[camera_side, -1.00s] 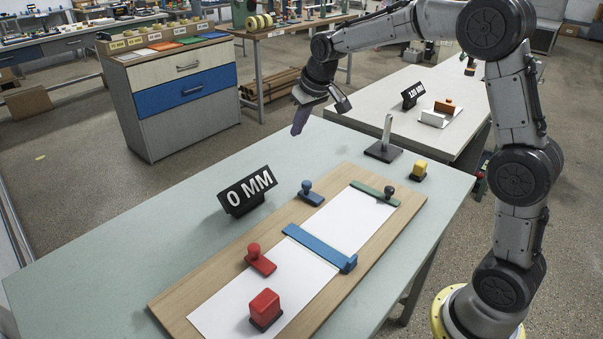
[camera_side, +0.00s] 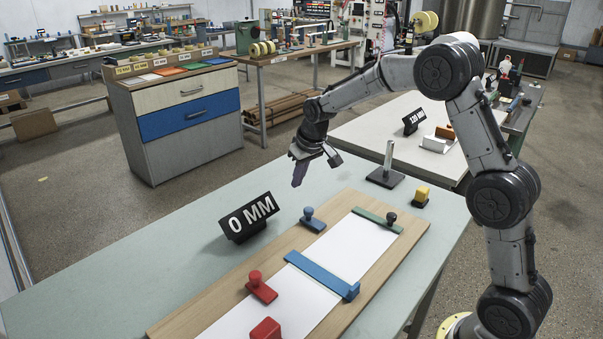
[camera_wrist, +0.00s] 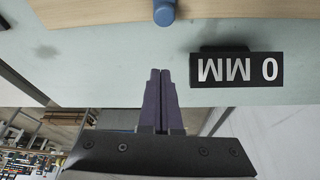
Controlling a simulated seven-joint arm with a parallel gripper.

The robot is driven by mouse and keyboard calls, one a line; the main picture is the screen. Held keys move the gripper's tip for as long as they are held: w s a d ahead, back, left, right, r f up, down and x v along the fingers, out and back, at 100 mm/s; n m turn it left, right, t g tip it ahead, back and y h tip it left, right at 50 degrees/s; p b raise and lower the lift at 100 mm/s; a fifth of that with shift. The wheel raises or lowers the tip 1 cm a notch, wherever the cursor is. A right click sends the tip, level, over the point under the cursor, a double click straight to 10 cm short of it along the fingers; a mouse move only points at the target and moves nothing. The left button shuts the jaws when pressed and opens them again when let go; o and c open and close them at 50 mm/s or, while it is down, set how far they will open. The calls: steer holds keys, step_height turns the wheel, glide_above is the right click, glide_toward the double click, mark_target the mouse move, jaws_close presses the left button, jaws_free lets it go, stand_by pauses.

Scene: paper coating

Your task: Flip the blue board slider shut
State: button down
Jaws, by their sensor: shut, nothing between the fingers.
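A blue bar (camera_side: 322,275) lies across the white paper on the wooden board (camera_side: 225,300), with a small blue block at its right end. A separate blue knobbed piece (camera_side: 312,220) sits at the board's far edge; its round knob (camera_wrist: 164,12) shows at the top of the wrist view. My gripper (camera_side: 297,181) is shut and empty, pointing down above the table, beyond the board's far edge and left of the knobbed piece. In the wrist view its dark purple fingers (camera_wrist: 160,76) are together, with clear table between their tips and the knob.
A black "0 MM" sign (camera_side: 248,217) stands close to my gripper; it appears upside down in the wrist view (camera_wrist: 237,69).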

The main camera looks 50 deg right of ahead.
mark_target(318, 223)
steer(key=x, duration=0.5)
steer(key=shift+f, duration=0.25)
steer(key=s, duration=0.3)
steer(key=shift+a, duration=0.25)
steer(key=shift+s+f, duration=0.15)
steer(key=shift+s, duration=0.3)
steer(key=shift+s, duration=0.1)
steer(key=s, duration=0.6)
steer(key=shift+s, duration=0.25)
